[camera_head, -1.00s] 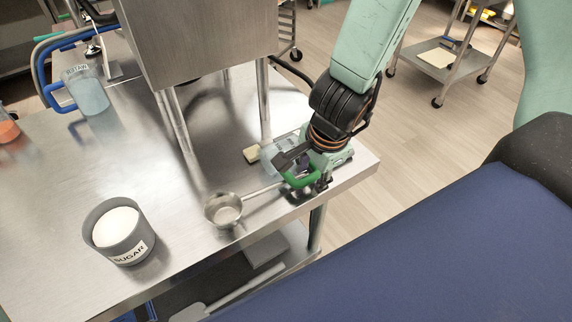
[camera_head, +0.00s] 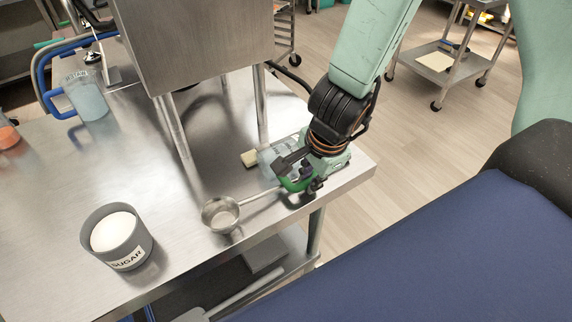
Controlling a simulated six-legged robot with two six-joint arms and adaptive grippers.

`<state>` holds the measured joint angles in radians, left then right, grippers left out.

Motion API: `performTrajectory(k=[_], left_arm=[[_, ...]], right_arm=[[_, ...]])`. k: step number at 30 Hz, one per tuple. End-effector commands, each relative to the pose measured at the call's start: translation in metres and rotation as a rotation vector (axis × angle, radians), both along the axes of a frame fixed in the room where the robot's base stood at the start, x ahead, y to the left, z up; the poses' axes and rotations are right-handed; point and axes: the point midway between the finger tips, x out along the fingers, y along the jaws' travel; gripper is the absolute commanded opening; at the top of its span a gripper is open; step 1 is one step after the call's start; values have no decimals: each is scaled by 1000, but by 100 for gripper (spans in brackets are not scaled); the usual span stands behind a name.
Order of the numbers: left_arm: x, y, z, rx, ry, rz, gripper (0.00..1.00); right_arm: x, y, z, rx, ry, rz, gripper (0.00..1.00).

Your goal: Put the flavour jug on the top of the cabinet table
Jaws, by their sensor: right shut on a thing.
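A jug with a clear, pale blue body (camera_head: 268,158) and a green handle (camera_head: 297,185) is at the right end of the steel table (camera_head: 180,225). I take it to be the flavour jug; no label on it is readable. My right gripper (camera_head: 305,182) is shut on its green handle, just above the table's right corner. The gripper and wrist hide much of the jug. I cannot tell whether its base touches the tabletop. My left gripper is not in view.
A long-handled metal scoop (camera_head: 221,214) lies just left of the jug, its handle reaching towards my gripper. A sugar tub (camera_head: 118,238) stands front left. A blue-handled jug (camera_head: 88,98) stands back left. A steel box on legs (camera_head: 198,45) rises behind.

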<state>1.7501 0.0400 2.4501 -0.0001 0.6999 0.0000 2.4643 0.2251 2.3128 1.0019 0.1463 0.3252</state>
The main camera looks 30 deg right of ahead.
Motion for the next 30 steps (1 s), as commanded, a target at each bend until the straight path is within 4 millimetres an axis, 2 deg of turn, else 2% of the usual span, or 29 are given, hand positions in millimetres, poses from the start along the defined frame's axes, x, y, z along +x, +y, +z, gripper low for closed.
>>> performTrajectory(k=[6, 11, 24, 30], left_arm=[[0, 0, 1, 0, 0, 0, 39], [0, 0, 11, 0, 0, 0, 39], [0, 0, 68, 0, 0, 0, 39], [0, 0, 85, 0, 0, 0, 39]], right_arm=[[0, 0, 1, 0, -1, 0, 0], [0, 0, 12, 0, -1, 0, 0], [0, 0, 72, 0, -1, -1, 0], [0, 0, 91, 0, -1, -1, 0]])
